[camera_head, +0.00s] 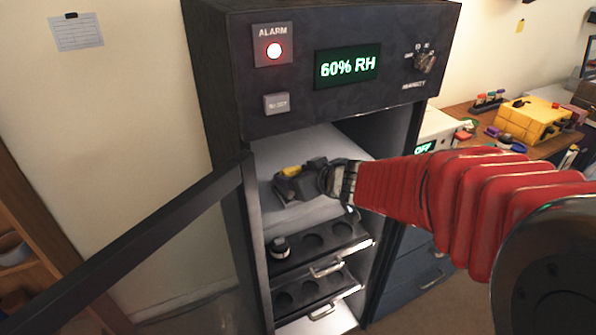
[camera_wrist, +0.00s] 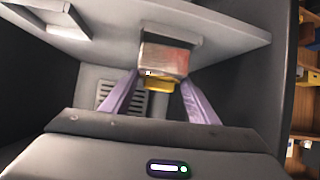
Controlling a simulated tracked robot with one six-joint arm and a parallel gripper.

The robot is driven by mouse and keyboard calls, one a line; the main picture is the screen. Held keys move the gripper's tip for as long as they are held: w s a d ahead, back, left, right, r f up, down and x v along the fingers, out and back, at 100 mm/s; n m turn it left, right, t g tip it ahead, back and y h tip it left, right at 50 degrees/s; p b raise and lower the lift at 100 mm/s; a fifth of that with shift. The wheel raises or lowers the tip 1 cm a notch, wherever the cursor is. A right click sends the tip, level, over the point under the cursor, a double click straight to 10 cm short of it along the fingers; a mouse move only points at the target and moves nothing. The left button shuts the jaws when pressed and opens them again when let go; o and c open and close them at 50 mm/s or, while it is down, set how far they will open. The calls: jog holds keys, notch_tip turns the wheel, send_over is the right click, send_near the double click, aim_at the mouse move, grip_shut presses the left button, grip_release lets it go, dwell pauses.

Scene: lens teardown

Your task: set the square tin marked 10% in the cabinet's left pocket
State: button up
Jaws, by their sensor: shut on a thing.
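My gripper (camera_head: 290,182) reaches into the open cabinet (camera_head: 222,110), above the upper drawer. In the wrist view its purple fingers (camera_wrist: 160,82) are closed on a small square tin (camera_wrist: 163,58) with a silvery, reddish face and a yellow edge. The tin's yellow part shows in the head view (camera_head: 290,171). No 10% mark is legible. In the wrist view a square pocket (camera_wrist: 52,18) lies at the upper left of a pale grey ledge. The tin overlaps a dark-edged part of this ledge. I cannot tell whether it touches it.
The cabinet door (camera_head: 150,240) stands open at the left. Below are two pull-out trays with round holes; a dark round part (camera_head: 279,247) sits in the upper tray (camera_head: 322,262). The panel reads 60% RH and the alarm light (camera_head: 274,50) glows red. A cluttered bench (camera_head: 470,115) stands right.

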jog(key=shift+f, duration=0.35)
jog(key=o, duration=1.4)
jog(key=shift+v, duration=6.85)
jog(key=shift+d+f, duration=0.1)
jog(key=shift+f, duration=0.05)
